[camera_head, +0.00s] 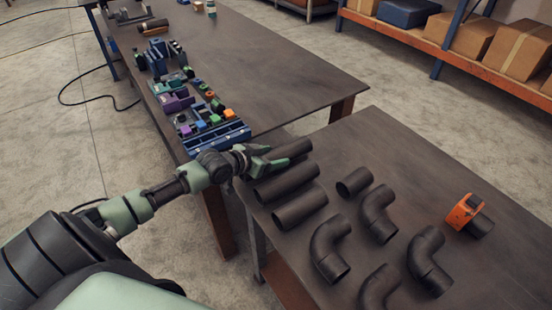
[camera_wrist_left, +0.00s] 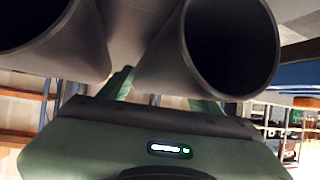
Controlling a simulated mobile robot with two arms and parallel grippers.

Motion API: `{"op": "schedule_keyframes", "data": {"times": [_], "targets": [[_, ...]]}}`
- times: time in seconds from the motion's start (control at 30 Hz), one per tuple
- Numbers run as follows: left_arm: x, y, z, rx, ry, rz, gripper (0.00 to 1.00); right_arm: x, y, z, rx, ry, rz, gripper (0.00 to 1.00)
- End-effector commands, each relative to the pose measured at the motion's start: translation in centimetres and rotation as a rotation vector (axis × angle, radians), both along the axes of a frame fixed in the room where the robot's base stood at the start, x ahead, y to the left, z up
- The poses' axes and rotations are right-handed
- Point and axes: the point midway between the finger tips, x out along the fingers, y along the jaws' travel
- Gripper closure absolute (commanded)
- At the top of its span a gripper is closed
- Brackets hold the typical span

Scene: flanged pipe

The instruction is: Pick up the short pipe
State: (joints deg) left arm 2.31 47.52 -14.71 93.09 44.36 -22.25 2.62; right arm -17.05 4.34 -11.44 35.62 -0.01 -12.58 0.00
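My left gripper (camera_head: 266,158) is at the near-left edge of the right table, beside the ends of the dark pipes. Its green fingers are spread apart, and in the left wrist view the gripper (camera_wrist_left: 163,94) has them partly hidden behind a pipe. The farthest straight pipe (camera_head: 292,148) lies right at the fingers; I cannot tell whether they touch it. Two more straight pipes (camera_head: 287,182) (camera_head: 301,206) lie beside it. A clearly shorter straight pipe (camera_head: 354,182) lies to their right, apart from the gripper. Two open pipe ends (camera_wrist_left: 232,45) (camera_wrist_left: 45,35) fill the upper wrist view.
Several dark elbow pipes (camera_head: 328,250) lie on the right table (camera_head: 420,160), with an orange clamp-like piece (camera_head: 464,211) farther right. The left table (camera_head: 270,60) holds blue bins and small coloured parts. A shelf with boxes (camera_head: 520,45) stands behind.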

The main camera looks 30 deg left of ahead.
Motion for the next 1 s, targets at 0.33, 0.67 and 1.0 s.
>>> {"op": "schedule_keyframes", "data": {"times": [0.33, 0.67, 1.0], "targets": [[0.1, 0.0, 0.4, 0.0, -0.008, 0.0, 1.0, -0.1, -0.2, 0.0, -0.002, 0.002, 0.001, 0.64], [0.1, 0.1, 1.0, 0.001, -0.007, 0.0, 1.0, -0.3, -0.5, -0.1, -0.005, 0.005, 0.003, 0.64], [0.1, 0.0, 6.7, 0.004, -0.013, -0.002, 1.0, -0.4, -0.5, -0.6, -0.007, 0.006, 0.002, 0.64]]}}
